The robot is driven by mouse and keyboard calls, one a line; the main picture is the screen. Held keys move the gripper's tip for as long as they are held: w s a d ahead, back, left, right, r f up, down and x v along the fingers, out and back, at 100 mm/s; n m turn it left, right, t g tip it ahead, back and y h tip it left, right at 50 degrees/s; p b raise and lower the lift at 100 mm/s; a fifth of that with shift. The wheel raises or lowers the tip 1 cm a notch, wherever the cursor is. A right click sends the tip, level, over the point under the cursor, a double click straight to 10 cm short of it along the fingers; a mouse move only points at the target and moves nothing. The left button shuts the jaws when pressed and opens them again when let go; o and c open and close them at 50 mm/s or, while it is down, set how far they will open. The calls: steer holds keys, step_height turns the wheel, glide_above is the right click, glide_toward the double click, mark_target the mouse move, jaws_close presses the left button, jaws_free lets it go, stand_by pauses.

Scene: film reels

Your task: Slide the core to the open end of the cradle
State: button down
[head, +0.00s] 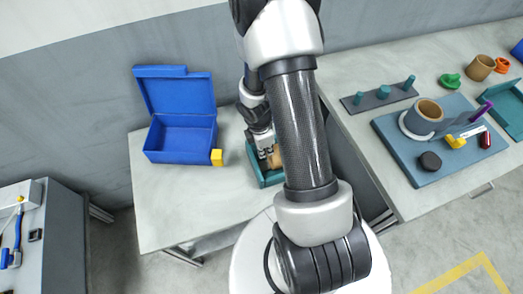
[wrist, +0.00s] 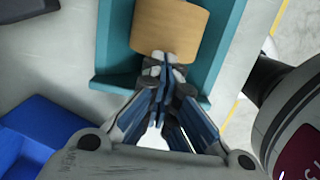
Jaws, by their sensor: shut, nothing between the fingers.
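The tan core (wrist: 172,25) lies in the teal cradle (wrist: 117,40), between its two side walls, in the wrist view. In the head view the core (head: 276,160) shows only partly behind my arm, and the cradle (head: 262,176) is also partly hidden. My gripper (wrist: 162,68) is shut and empty, its fingertips at the core's near edge. I cannot tell whether they touch it. In the head view my gripper (head: 266,153) is down at the cradle, beside the core.
Another bench at right holds a blue board (head: 400,145) with a tan ring, a peg rack (head: 380,97) and small parts.

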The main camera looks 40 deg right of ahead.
steer(key=shift+s+d+f, duration=0.15)
steer(key=shift+s+d, duration=0.2)
steer(key=shift+d, duration=0.25)
steer(key=shift+s+d+f, duration=0.1)
steer(key=shift+s+d, duration=0.2)
steer(key=shift+d, duration=0.25)
steer(key=shift+w+a, duration=0.2)
steer(key=shift+a, duration=0.4)
steer(key=shift+w+a, duration=0.2)
steer(key=shift+a, duration=0.4)
step_height(320, 180, up, 6)
steer(key=p, duration=0.6)
steer(key=shift+w, duration=0.2)
steer(key=shift+d+r, duration=0.1)
steer(key=shift+r, duration=0.05)
